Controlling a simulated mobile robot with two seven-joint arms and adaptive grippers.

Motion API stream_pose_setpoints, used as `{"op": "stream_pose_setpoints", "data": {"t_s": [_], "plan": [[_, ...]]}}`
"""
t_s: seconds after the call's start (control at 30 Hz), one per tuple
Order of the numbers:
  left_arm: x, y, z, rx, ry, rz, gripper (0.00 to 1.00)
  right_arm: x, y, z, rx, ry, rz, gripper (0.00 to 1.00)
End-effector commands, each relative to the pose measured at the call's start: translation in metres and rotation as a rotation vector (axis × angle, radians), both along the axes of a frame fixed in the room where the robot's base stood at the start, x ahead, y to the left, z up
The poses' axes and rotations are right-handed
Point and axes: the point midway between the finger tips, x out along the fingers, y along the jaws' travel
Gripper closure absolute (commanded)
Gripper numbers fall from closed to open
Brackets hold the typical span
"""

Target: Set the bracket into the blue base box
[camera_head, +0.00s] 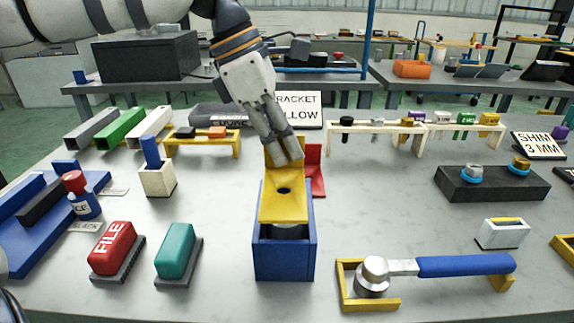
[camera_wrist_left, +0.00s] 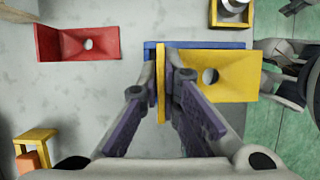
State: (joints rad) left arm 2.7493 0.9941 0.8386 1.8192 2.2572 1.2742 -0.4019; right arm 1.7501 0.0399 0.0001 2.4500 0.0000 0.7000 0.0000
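The yellow bracket (camera_head: 283,208) is an angled piece with a hole in its flat plate and an upright plate at the back. My left gripper (camera_head: 284,156) comes down from above, its fingers on either side of the upright plate. The left wrist view shows the bracket (camera_wrist_left: 225,77) with its upright plate between the fingertips (camera_wrist_left: 165,60). The blue base box (camera_head: 284,262) is open-topped and sits under the bracket; a blue edge (camera_wrist_left: 200,45) shows beside it in the wrist view. I cannot tell whether bracket and box touch. My right gripper is not in view.
A red bracket (camera_head: 315,172) lies just behind the box. A blue-handled tool (camera_head: 465,265) rests on a yellow stand at the right. Red (camera_head: 112,247) and teal (camera_head: 176,252) blocks stand at the left. A small cream holder (camera_head: 158,182) stands left of the gripper.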

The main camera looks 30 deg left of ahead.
Motion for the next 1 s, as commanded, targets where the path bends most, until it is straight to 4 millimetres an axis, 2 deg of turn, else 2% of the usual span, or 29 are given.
{"op": "stream_pose_setpoints", "data": {"t_s": [0.03,0.2,0.57,0.67,0.7,1.0], "plan": [[0.008,0.003,-0.015,-0.001,0.014,0.002,1.0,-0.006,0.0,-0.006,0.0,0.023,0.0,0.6],[0.008,0.003,-0.039,0.0,0.002,0.0,1.0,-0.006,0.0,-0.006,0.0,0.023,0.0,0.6],[0.007,0.003,-0.042,0.0,-0.002,0.001,1.0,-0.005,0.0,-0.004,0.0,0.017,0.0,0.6],[0.007,0.003,-0.043,0.0,-0.001,0.0,0.77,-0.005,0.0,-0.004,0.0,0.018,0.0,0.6],[0.007,0.003,-0.043,0.001,0.0,0.0,0.75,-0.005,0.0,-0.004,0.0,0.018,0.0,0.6],[0.007,0.003,-0.041,0.001,0.001,0.001,0.75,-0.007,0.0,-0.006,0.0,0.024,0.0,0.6]]}}
